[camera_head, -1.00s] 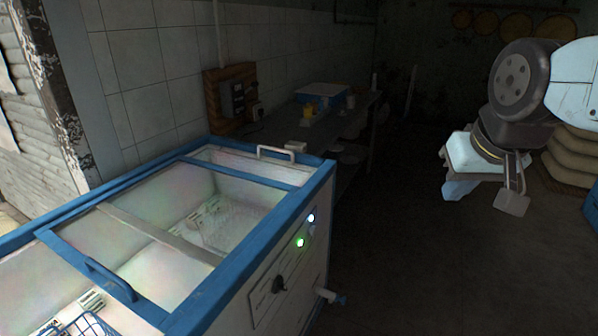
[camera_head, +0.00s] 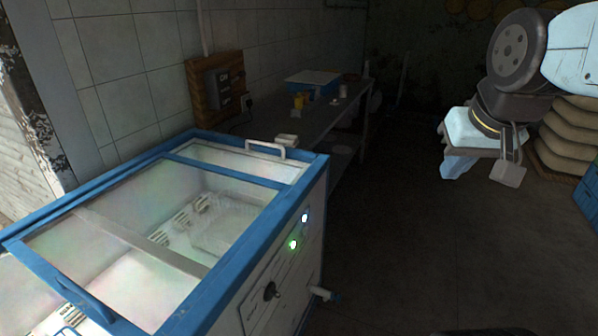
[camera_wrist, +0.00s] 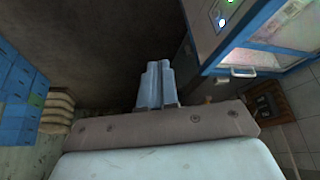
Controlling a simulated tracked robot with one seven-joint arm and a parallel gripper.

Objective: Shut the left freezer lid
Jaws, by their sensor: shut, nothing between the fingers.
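A white chest freezer (camera_head: 262,262) with a blue rim fills the lower left of the head view. A blue-framed glass lid (camera_head: 150,215) lies over its middle, with a blue handle (camera_head: 88,303) on its near-left bar. A white handle (camera_head: 268,149) sits at the freezer's far end. I cannot tell which lid each handle belongs to, and the near-left end is cut off. My gripper (camera_head: 449,166) hangs in the air to the right, well apart from the freezer. Its light-blue fingers (camera_wrist: 155,84) are together and empty in the wrist view, where the freezer's corner shows upper right.
A dark bench (camera_head: 335,115) with a blue-and-white box (camera_head: 312,78) runs along the wall behind the freezer. A switch panel (camera_head: 218,88) is on the tiled wall. Stacked sacks (camera_head: 570,140) and blue crates (camera_head: 588,195) are at right. The floor between is clear.

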